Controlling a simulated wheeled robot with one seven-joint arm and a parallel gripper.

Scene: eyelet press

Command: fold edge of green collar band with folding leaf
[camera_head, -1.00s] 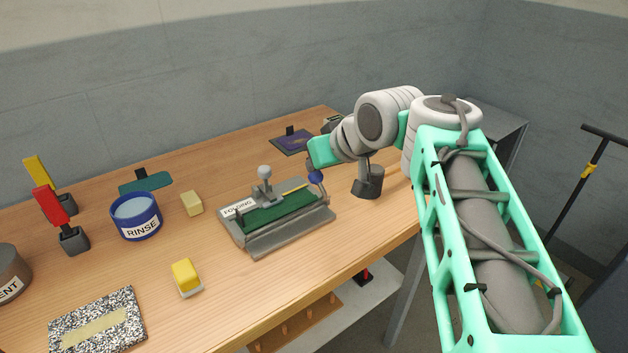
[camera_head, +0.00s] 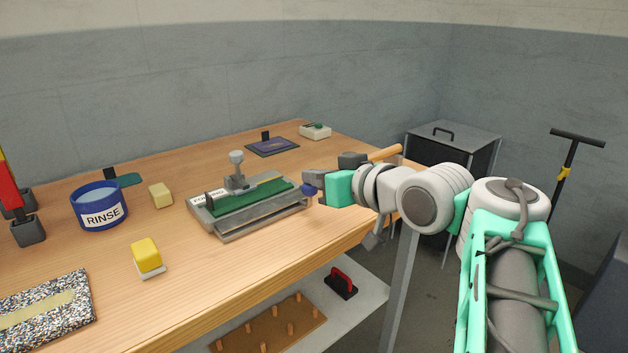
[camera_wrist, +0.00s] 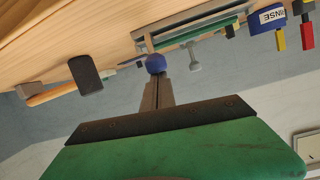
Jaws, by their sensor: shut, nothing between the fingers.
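The green collar band (camera_head: 240,207) lies along the grey folding fixture (camera_head: 203,213) on the bench. The grey folding leaf (camera_head: 262,222) runs along the front of the fixture. A blue ball knob (camera_head: 308,190) is at its right end. My gripper (camera_head: 316,183) is at the knob, to the right of the fixture. In the wrist view, the closed fingers (camera_wrist: 157,76) end at the blue knob (camera_wrist: 155,63), with nothing between them. I cannot tell whether they touch it. The band (camera_wrist: 200,35) is partly hidden there by the fixture.
The rinse tub (camera_head: 100,210), a pale block (camera_head: 160,195) and a yellow block (camera_head: 147,257) stand left of the fixture. Bare bench lies in front of the fixture.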

